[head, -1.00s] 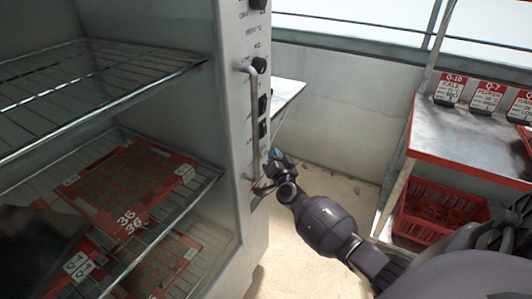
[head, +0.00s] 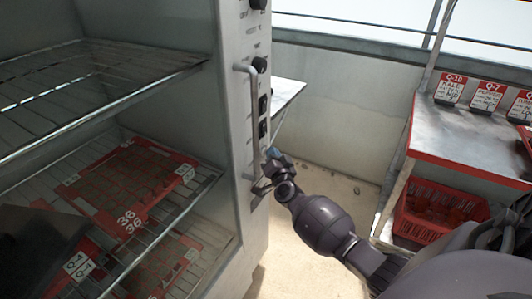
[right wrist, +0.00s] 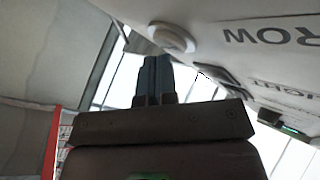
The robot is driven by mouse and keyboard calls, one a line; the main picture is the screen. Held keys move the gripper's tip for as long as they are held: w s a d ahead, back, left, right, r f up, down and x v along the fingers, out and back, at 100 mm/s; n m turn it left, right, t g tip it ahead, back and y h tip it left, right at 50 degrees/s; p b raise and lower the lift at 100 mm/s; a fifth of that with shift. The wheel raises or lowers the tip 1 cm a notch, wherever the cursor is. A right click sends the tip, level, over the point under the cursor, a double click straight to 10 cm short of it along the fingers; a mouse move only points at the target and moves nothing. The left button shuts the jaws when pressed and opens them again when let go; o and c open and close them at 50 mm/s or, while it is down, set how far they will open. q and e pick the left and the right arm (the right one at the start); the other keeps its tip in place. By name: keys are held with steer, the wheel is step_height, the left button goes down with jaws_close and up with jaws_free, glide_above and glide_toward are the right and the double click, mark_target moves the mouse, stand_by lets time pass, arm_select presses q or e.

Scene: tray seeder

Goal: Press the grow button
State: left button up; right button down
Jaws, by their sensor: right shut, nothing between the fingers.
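The grow button (right wrist: 172,37) is a round, pale button in a raised ring on the white panel in the right wrist view. The letters "ROW" (right wrist: 270,36) show upside down beside it. My right gripper (right wrist: 154,62) is shut and empty, its dark fingertips just below the button in that picture. I cannot tell whether they touch it. In the head view my right gripper (head: 261,186) is at the lower part of the cabinet's narrow front panel (head: 240,130), and the button is not discernible there. I cannot make out my left gripper.
A vertical handle (head: 252,120), knobs and black switches (head: 263,118) are on the panel above my gripper. Wire shelves (head: 90,75) with red trays (head: 160,160) fill the open cabinet at left.

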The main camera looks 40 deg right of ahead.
steer(key=shift+w+a, duration=0.1)
steer(key=shift+w, duration=0.05)
stand_by(0.4)
arm_select(q)
steer(key=shift+w+r, duration=0.2)
steer(key=shift+r, duration=0.25)
arm_select(e)
steer(key=shift+s+d, duration=0.35)
steer(key=shift+s, duration=0.5)
arm_select(q)
steer(key=shift+p, duration=0.3)
steer(key=shift+w+r+t+p, duration=0.15)
steer(key=shift+w+r+p, duration=0.1)
steer(key=shift+r, duration=0.2)
steer(key=shift+w+r+t+p, duration=0.15)
steer(key=shift+r+p, duration=0.1)
steer(key=shift+r, duration=0.15)
arm_select(e)
steer(key=s, duration=0.1)
steer(key=s+d, duration=0.1)
steer(key=s, duration=0.1)
steer(key=s+d, duration=0.1)
steer(key=shift+s, duration=0.3)
